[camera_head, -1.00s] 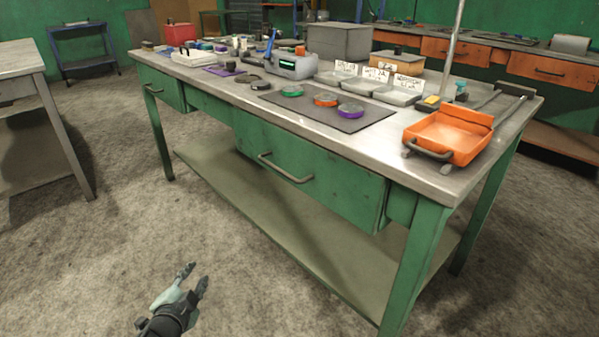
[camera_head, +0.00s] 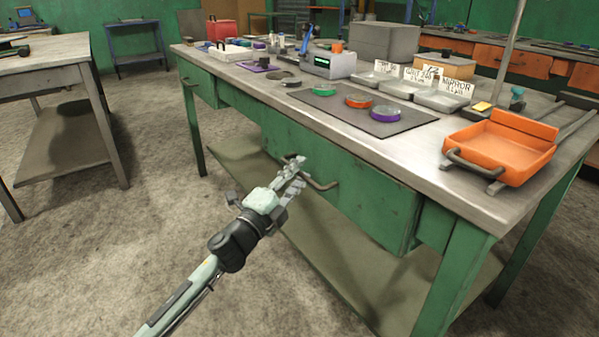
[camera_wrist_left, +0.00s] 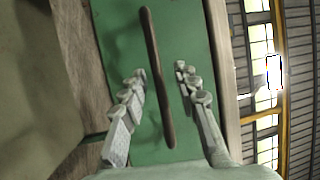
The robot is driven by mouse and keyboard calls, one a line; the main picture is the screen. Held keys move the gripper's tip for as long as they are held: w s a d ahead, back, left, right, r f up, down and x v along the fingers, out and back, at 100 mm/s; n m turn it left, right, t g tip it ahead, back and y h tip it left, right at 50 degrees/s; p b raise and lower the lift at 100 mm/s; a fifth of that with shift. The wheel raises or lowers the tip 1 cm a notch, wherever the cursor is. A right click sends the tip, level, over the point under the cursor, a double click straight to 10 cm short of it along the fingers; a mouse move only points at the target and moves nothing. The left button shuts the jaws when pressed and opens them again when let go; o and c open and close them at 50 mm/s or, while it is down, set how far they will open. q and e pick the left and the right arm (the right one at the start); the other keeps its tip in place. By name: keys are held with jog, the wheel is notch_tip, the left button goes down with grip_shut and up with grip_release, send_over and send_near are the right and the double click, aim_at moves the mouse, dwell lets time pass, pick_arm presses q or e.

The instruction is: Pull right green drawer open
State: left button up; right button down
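The right green drawer (camera_head: 367,189) sits under the steel tabletop, and its front looks flush with the bench. Its dark bar handle (camera_head: 325,185) is partly hidden behind my left gripper (camera_head: 293,170), which reaches up to it from the lower left. In the left wrist view, the handle (camera_wrist_left: 157,75) passes between the two fingers of the left gripper (camera_wrist_left: 163,88), which are apart with a gap on each side. The green drawer face (camera_wrist_left: 118,38) lies behind it. My right gripper is in neither current view.
An orange tray (camera_head: 499,148) sits at the tabletop's right end. A dark mat (camera_head: 400,126) with several coloured rolls lies above the drawer. A lower shelf (camera_head: 340,262) runs beneath. Another table (camera_head: 50,75) stands at left, with open floor between.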

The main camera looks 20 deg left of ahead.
pick_arm(q)
jog(key=shift+w, duration=0.25)
grip_shut()
dwell(0.3)
